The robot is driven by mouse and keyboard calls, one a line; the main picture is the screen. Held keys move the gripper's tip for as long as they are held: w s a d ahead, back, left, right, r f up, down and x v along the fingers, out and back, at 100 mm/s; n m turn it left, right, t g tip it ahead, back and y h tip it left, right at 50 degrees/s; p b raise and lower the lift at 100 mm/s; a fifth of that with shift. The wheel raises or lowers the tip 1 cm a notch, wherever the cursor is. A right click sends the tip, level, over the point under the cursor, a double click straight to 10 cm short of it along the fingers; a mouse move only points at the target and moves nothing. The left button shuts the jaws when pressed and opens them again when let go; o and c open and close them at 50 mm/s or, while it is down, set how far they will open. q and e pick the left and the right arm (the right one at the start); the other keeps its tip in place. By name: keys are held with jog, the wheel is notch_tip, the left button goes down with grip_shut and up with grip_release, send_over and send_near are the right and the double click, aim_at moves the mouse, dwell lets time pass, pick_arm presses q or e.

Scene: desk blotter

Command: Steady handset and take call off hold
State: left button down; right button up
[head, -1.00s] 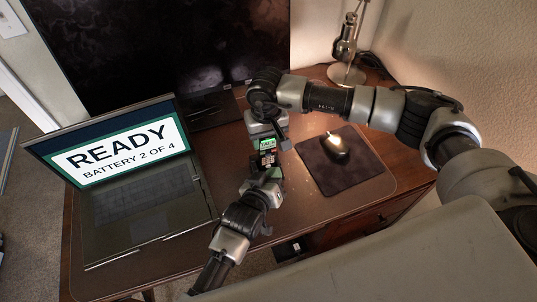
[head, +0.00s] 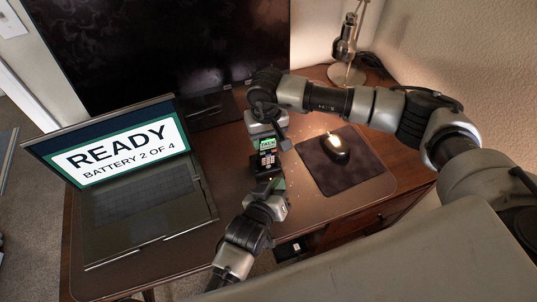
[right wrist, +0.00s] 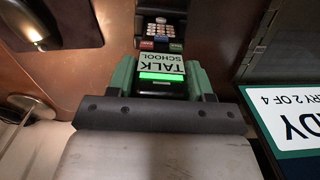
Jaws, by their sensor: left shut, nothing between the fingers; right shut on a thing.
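In the right wrist view the handset's screen (right wrist: 162,64) reads TALK SCHOOL upside down, beside a glowing green bar. Coloured keys and the keypad show above it. My right gripper (head: 271,138) is shut on the handset's far end, its green fingers on either side. My left gripper (head: 276,184) is shut and empty, just in front of the handset's near end, apart from the keypad. Whether it touches the dark block under the handset is unclear.
An open laptop (head: 140,200) on the left shows READY, BATTERY 2 OF 4. A mouse (head: 335,146) rests on a dark pad (head: 348,178) to the right. A lamp (head: 346,74) and a large dark monitor (head: 160,50) stand behind. The desk's front edge is near my left arm.

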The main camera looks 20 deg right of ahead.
jog(key=o, duration=1.1)
jog(key=shift+c, duration=0.2)
jog(key=shift+r, duration=0.15)
notch_tip(320, 180, up, 12)
jog(key=shift+f, duration=0.1)
